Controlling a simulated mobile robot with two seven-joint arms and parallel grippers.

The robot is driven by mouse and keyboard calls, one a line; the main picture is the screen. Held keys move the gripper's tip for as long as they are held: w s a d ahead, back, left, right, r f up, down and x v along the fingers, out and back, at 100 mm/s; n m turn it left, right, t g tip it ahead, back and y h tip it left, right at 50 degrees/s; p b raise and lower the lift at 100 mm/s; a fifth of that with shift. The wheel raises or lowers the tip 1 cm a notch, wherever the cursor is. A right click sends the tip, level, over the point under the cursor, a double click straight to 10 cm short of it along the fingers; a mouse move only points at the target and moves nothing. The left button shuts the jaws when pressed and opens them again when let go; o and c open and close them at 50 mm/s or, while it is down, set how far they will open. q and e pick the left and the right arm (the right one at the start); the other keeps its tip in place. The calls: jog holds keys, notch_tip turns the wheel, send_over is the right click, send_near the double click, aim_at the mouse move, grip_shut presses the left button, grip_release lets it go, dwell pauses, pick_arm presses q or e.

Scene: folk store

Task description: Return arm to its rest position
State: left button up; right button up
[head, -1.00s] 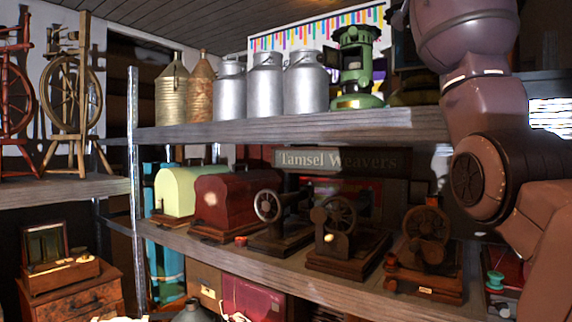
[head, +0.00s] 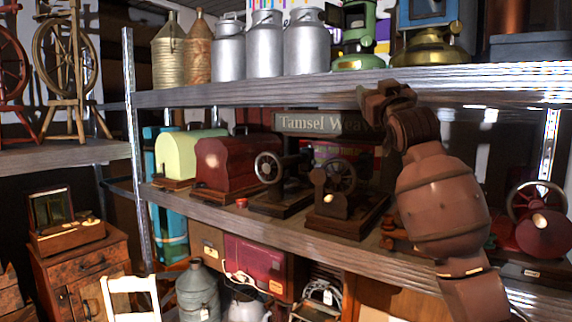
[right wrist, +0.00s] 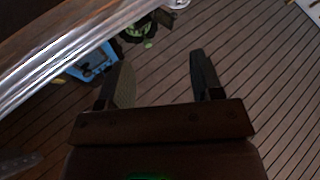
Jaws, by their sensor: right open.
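My right arm (head: 440,195) rises from the lower right of the head view, reddish brown, in front of the shelves. Its right gripper (head: 386,98) is at the upper end, near the upper shelf's edge and the right end of the sign. In the right wrist view the right gripper (right wrist: 163,78) has its two fingers spread apart with nothing between them. My left gripper is in neither view.
The metal-edged upper shelf (head: 260,88) carries milk cans and lamps. The middle shelf (head: 300,232) holds several old sewing machines, partly hidden by my arm. A white chair (head: 131,290) stands at lower left. The right wrist view shows a blue object (right wrist: 92,64) beside a metallic edge.

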jog(key=s+d+f+g, duration=0.1)
jog(key=s+f, duration=0.2)
jog(key=f, duration=1.1)
jog(key=s+d+f+g, duration=0.1)
jog(key=s+f, duration=0.3)
jog(key=f, duration=1)
jog(key=s+d+f+g, duration=0.1)
jog(key=s+f+g, duration=0.15)
jog(key=f, duration=1.15)
jog(key=s+d+f+m+g+h, duration=0.1)
jog(key=s+d+f+g, duration=0.1)
jog(key=s+f, duration=1.3)
jog(key=s+d+f+m+g+h, duration=0.2)
jog(key=s+d+f+g, duration=0.1)
jog(key=s+f, duration=1.3)
jog(key=shift+s+g, duration=0.45)
jog(key=shift+g, duration=0.4)
